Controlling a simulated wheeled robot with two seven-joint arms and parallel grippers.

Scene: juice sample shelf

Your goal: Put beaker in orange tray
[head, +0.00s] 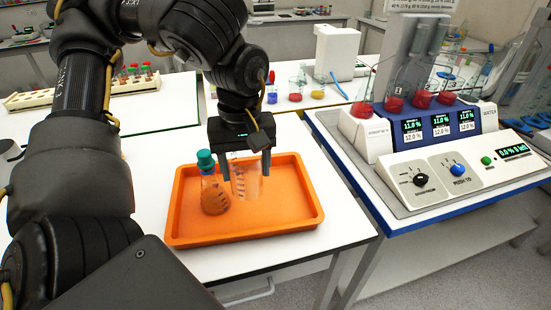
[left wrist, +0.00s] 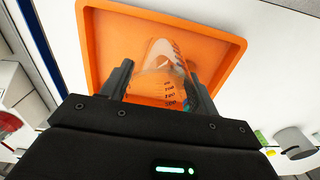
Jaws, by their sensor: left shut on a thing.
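The orange tray (head: 285,217) lies on the white table in the middle of the head view, and it fills the top of the left wrist view (left wrist: 95,40). A clear glass beaker (head: 246,182) with dark markings is over the tray. My left gripper (head: 249,165) points down and is shut on the beaker, one finger on each side. The beaker also shows between the fingers in the left wrist view (left wrist: 165,85). I cannot tell whether its base touches the tray floor. My right gripper is not in view.
A teal-capped flask (head: 214,192) with orange-brown contents stands in the tray, just left of the beaker. A test tube rack (head: 40,97) is at the back left. A blue-edged instrument bench (head: 440,165) with red-filled flasks stands at the right. The tray's right part is clear.

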